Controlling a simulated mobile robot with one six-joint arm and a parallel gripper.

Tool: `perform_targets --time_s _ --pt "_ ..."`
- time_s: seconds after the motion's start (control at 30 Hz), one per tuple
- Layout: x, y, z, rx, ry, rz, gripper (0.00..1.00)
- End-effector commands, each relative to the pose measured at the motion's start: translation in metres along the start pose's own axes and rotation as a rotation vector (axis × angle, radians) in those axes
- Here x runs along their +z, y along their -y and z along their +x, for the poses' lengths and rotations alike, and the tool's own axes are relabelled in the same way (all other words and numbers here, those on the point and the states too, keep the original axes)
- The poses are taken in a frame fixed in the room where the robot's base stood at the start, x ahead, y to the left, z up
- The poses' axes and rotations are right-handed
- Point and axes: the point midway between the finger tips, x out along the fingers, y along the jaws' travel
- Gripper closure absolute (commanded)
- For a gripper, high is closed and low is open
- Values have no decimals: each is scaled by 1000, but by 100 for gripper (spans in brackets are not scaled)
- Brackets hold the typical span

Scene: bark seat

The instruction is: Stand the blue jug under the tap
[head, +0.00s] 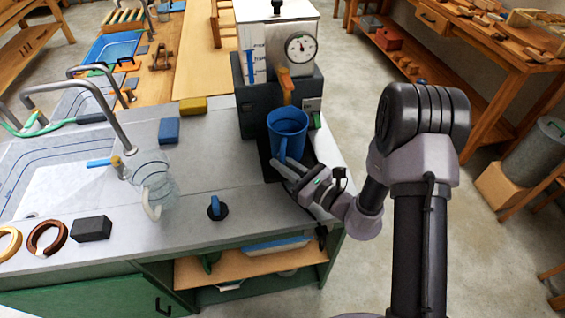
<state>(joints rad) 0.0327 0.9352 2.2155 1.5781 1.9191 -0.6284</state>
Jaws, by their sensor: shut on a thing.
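The blue jug (288,124) is upright in front of the dark boiler unit, over a black tray (267,168). I cannot tell whether its base touches the tray. An orange tap lever (287,88) on the unit's front is just above and behind the jug's rim; the spout itself is not clear. My gripper (286,168) is at the jug's near side, low down, shut on its handle (283,150). The jug hides part of the tray and the unit's lower front.
A clear jug (152,180) stands on the counter left of the blue jug, near a sink with a curved faucet (105,115). The counter's right edge is close to my gripper.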

Motion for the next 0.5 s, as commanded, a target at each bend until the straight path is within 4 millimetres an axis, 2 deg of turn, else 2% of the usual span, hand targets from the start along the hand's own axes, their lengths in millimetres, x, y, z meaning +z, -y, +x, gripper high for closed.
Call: perform_targets --time_s 0.3,0.33,0.4,0.47,0.5 --pt "-7 0 0 0 0 0 100" --pt "-7 0 0 0 0 0 85" --pt "-6 0 0 0 0 0 72" --pt "-6 0 0 0 0 0 62" --pt "-6 0 0 0 0 0 62"
